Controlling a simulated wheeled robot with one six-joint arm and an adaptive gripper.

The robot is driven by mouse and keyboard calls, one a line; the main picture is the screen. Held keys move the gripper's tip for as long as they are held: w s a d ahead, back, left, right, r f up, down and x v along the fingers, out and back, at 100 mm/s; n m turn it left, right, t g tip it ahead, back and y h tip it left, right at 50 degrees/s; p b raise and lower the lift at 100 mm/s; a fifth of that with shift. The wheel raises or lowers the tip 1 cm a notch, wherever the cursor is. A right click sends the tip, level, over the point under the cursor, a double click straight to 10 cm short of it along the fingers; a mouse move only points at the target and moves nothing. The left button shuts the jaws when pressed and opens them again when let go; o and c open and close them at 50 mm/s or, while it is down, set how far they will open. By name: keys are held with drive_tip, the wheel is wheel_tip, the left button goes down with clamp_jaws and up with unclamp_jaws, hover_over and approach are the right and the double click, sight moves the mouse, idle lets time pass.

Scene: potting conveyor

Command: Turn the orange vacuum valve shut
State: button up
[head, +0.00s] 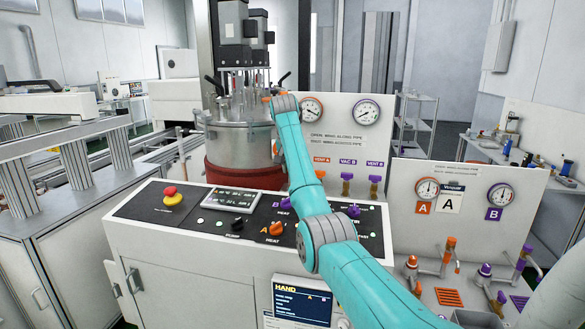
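My teal arm reaches up from the lower right across the console to the vessel's right side. Its far end is near the vessel lid, and my gripper is not visible there. On the white back panel, an orange-topped valve (320,175) sits under an orange label that seems to read VENT A. Purple valves labelled VAC B (347,180) and VENT B (374,182) stand to its right. My arm covers the panel left of VENT A, so any orange vacuum valve there is hidden. At lower right, an orange-handled valve (449,246) stands on pipework below the orange A gauge (426,190).
The steel vessel (238,140) with its red band stands behind the console (145,232). The console carries a red emergency button (170,192), a tilted display (231,199) and an orange knob (276,229). Purple-handled pipework (521,258) stands at far right.

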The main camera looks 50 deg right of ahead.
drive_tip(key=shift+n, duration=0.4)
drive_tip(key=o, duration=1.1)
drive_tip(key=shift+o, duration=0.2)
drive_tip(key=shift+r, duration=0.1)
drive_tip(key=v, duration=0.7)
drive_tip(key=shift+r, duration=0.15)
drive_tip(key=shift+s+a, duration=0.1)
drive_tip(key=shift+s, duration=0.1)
